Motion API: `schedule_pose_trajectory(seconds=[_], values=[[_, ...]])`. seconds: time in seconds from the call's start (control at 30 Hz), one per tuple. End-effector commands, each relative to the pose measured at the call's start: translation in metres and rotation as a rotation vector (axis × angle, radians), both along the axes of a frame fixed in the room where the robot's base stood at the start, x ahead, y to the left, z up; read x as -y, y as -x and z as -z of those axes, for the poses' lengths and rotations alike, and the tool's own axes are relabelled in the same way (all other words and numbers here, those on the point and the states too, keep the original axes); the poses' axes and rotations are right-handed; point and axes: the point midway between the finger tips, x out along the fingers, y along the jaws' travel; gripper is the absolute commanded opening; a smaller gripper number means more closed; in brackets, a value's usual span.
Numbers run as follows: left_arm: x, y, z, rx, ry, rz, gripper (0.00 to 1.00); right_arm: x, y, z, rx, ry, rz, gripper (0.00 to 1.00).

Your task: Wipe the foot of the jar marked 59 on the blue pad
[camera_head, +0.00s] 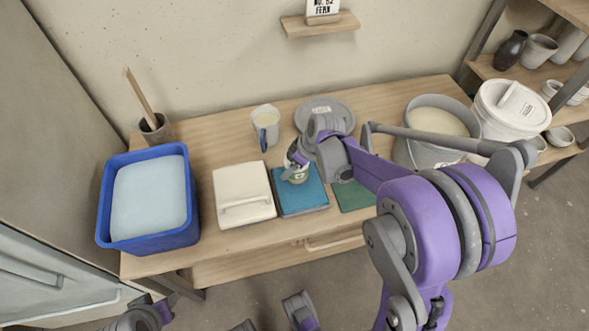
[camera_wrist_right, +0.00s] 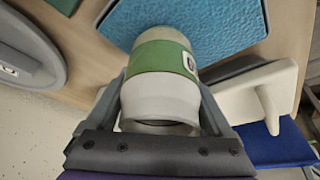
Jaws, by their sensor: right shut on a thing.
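The jar (camera_head: 299,174) is small and pale with a green band and a label. In the right wrist view the jar (camera_wrist_right: 162,85) has its mouth toward the camera; the number on its label is not legible. My right gripper (camera_head: 292,165) is shut around the jar, one finger on each side. The blue pad (camera_head: 312,200) lies on the table directly under the jar. The pad also fills the upper part of the right wrist view (camera_wrist_right: 225,22). I cannot tell whether the foot touches the pad. My left gripper (camera_head: 158,311) is partly visible at the lower left, away from the table.
A white slab with a handle (camera_head: 240,185) and a blue tub (camera_head: 105,222) stand left of the pad. A green pad (camera_head: 355,197) lies right. Behind are a cup (camera_head: 264,117) and a grey lid (camera_head: 335,106). A grey bucket (camera_head: 405,152) and white bucket (camera_head: 490,125) stand right.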

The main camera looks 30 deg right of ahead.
Motion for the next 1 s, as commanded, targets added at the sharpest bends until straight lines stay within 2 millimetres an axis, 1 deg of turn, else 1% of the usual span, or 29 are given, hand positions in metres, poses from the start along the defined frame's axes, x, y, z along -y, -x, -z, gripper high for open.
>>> schedule_pose_trajectory(seconds=[0.07, 0.17, 1.0], values=[[0.000, 0.000, 0.000, 0.000, 0.000, 0.000, 0.45, 0.001, -0.003, 0.000, 0.000, 0.000, 0.000, 0.00], [0.000, 0.000, 0.000, 0.000, 0.000, 0.000, 0.45, 0.000, -0.001, 0.000, 0.000, 0.000, 0.000, 0.00], [0.000, 0.000, -0.006, 0.002, 0.000, 0.000, 0.45, -0.015, 0.063, 0.002, -0.003, 0.000, -0.002, 0.00]])
